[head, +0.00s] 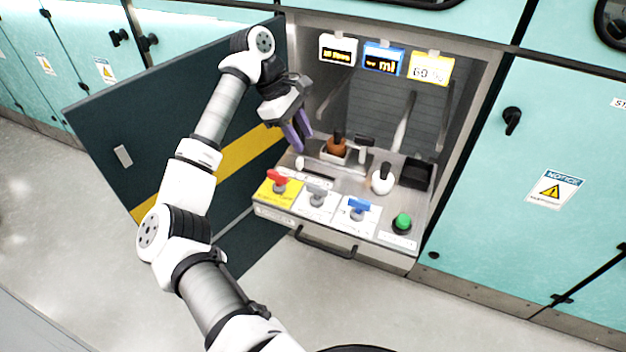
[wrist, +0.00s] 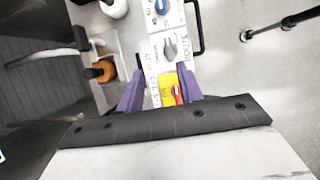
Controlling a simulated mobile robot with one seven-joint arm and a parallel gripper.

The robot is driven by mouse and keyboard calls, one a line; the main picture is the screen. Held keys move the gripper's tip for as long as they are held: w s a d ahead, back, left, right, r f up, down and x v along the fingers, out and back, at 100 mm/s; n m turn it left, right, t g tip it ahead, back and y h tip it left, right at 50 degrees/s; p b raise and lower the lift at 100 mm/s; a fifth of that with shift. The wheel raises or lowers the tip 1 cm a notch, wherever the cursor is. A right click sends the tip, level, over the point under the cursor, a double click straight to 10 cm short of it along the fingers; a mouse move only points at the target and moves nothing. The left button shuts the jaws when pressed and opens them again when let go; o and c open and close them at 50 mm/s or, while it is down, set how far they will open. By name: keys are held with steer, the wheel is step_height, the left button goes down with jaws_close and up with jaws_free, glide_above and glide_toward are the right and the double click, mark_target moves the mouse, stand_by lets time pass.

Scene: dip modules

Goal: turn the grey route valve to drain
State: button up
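The grey route valve (head: 318,191) sits on a white label plate on the front panel, between the red and blue valves. It also shows in the wrist view (wrist: 170,47), beyond the fingertips, with lettering beside it. My gripper (head: 297,136) is above and behind the red valve, apart from the panel. In the wrist view its two purple fingers (wrist: 160,90) are spread with nothing gripped between them. The red valve's yellow plate shows between the fingers there. The lettering on the grey valve's plate is too small to read for its pointer position.
The red valve (head: 279,181) is left of the grey one; the blue valve (head: 358,208) and green button (head: 402,223) are right. Behind stand a brown-topped bottle (head: 337,148) and white flask (head: 382,180). The open dark door (head: 110,125) is at left; a drawer handle (head: 325,246) is below.

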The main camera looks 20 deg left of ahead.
mark_target(316, 186)
steer(key=shift+g, duration=0.3)
steer(key=p+x, duration=0.1)
steer(key=x, duration=0.3)
steer(key=a+x, duration=0.1)
steer(key=x, duration=0.4)
steer(key=a+f+p+x, duration=0.1)
steer(key=x, duration=0.4)
steer(key=shift+s+p, duration=0.35)
steer(key=shift+s, duration=0.05)
steer(key=shift+y, duration=0.3)
jaws_close()
